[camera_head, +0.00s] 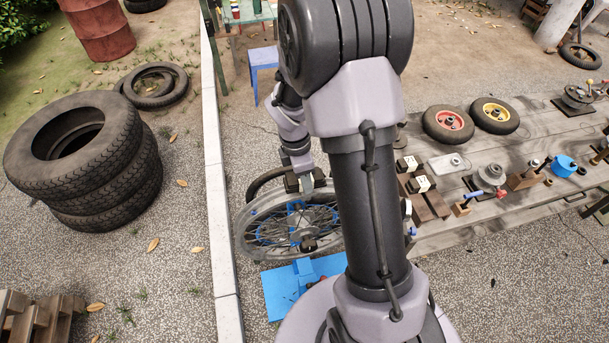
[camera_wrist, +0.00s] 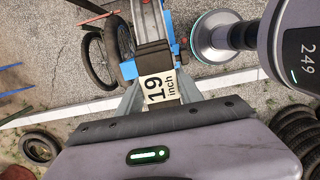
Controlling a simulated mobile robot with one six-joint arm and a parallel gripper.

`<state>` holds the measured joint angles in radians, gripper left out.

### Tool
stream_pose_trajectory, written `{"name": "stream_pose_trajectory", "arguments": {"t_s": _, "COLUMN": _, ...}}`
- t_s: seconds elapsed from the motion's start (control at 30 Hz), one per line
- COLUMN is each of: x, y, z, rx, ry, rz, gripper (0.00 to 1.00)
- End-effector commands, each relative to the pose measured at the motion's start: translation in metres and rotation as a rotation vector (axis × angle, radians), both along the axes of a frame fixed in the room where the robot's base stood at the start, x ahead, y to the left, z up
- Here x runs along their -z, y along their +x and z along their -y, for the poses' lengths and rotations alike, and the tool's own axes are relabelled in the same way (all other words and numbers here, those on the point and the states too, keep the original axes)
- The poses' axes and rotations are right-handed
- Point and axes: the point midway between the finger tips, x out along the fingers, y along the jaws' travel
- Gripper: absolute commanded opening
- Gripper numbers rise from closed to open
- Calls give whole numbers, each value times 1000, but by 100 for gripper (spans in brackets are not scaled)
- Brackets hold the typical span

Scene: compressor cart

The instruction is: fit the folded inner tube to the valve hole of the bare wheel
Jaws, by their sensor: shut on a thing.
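My gripper (camera_head: 305,182) is at the top of the bare spoked wheel (camera_head: 248,240), which sits in a blue stand (camera_head: 290,283). In the wrist view, the gripper (camera_wrist: 160,98) is shut on a dark folded bundle with a "19 inch" label, which I take to be the folded inner tube (camera_wrist: 152,60). It lies in line with the wheel's metal rim (camera_wrist: 149,22), seen edge-on between blue stand arms. I cannot tell whether the bundle touches the rim. The valve hole and any valve stem are not discernible.
A dark tyre (camera_head: 262,181) is behind the wheel. The wooden bench (camera_head: 450,230) at right carries two small wheels (camera_head: 448,124), labelled blocks (camera_head: 420,184) and several tools. Stacked tyres (camera_head: 85,170) stand left beyond a pale kerb (camera_head: 217,200).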

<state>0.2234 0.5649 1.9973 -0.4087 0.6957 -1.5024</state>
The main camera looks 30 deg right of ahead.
Motion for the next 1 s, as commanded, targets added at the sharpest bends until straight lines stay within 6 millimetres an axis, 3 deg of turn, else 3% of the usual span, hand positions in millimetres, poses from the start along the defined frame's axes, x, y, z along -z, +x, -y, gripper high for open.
{"name": "stream_pose_trajectory", "arguments": {"t_s": 0.63, "x": 16, "y": 0, "z": 0, "rx": -1, "ry": 0, "rz": 1, "gripper": 0}}
{"name": "stream_pose_trajectory", "arguments": {"t_s": 0.67, "x": 17, "y": 0, "z": 0, "rx": -1, "ry": 0, "rz": 1, "gripper": 45}}
{"name": "stream_pose_trajectory", "arguments": {"t_s": 0.7, "x": 16, "y": 0, "z": 0, "rx": 0, "ry": 0, "rz": 1, "gripper": 53}}
{"name": "stream_pose_trajectory", "arguments": {"t_s": 0.8, "x": 16, "y": 0, "z": 0, "rx": 0, "ry": 0, "rz": 1, "gripper": 68}}
{"name": "stream_pose_trajectory", "arguments": {"t_s": 1.0, "x": 16, "y": 0, "z": 0, "rx": 0, "ry": 0, "rz": 0, "gripper": 68}}
